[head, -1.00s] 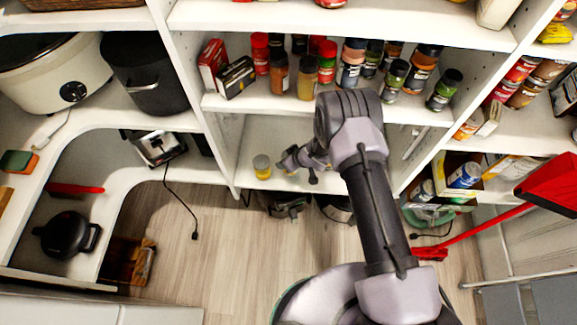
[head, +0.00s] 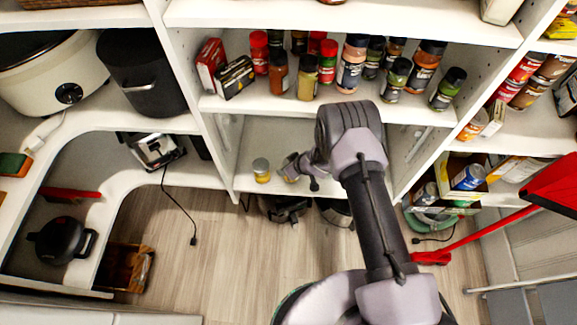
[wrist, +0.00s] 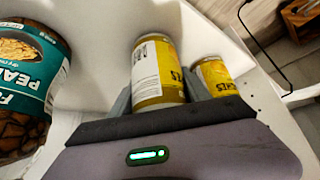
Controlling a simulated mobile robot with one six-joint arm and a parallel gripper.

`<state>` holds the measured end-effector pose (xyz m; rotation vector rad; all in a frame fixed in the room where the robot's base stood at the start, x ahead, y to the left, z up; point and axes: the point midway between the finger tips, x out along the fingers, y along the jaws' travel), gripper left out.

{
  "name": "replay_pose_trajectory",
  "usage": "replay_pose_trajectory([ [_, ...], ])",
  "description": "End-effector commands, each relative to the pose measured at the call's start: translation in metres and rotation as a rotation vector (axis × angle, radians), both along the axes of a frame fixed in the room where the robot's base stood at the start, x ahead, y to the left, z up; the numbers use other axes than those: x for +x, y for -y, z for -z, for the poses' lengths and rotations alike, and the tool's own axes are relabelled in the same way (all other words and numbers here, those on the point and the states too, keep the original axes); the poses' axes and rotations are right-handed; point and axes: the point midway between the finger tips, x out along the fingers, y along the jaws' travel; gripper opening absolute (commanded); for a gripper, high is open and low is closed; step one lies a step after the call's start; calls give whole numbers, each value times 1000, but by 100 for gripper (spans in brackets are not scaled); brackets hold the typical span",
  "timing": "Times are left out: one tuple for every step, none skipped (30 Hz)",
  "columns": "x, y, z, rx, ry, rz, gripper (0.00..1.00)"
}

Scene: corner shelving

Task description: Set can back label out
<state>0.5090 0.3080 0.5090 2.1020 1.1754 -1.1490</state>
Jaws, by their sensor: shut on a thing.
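My gripper (wrist: 159,92) is shut on a yellow can (wrist: 156,62), one finger on each side of it. The held can shows a white panel with small print on its left and large lettering on its right side. In the head view my gripper (head: 294,166) and the held can (head: 289,168) are at the lower shelf, partly hidden by my arm. A second yellow can (head: 261,169) stands upright on the shelf just left of it; it also shows in the wrist view (wrist: 214,76). I cannot tell if the held can touches the shelf.
The white lower shelf (head: 243,183) has free room around the cans. A large peanut jar (wrist: 30,85) stands close on the left in the wrist view. The shelf above holds several spice jars (head: 307,78). A side wall (head: 222,150) bounds the left.

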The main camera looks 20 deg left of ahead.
Motion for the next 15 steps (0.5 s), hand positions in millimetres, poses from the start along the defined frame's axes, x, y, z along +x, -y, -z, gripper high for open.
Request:
replay_pose_trajectory([
  [0,0,1,1,1,0,0],
  [0,0,1,1,1,0,0],
  [1,0,2,1,1,0,0],
  [1,0,2,1,1,0,0],
  [1,0,3,0,1,1,0],
  [1,0,4,1,1,0,0],
  [1,0,4,1,1,0,0],
  [1,0,5,1,1,0,0],
  [1,0,5,1,1,0,61],
  [1,0,5,1,1,0,67],
  [0,0,5,1,1,0,73],
  [0,0,5,1,1,0,81],
  [0,0,5,1,1,0,81],
  [0,0,5,1,1,0,81],
  [0,0,5,1,1,0,81],
])
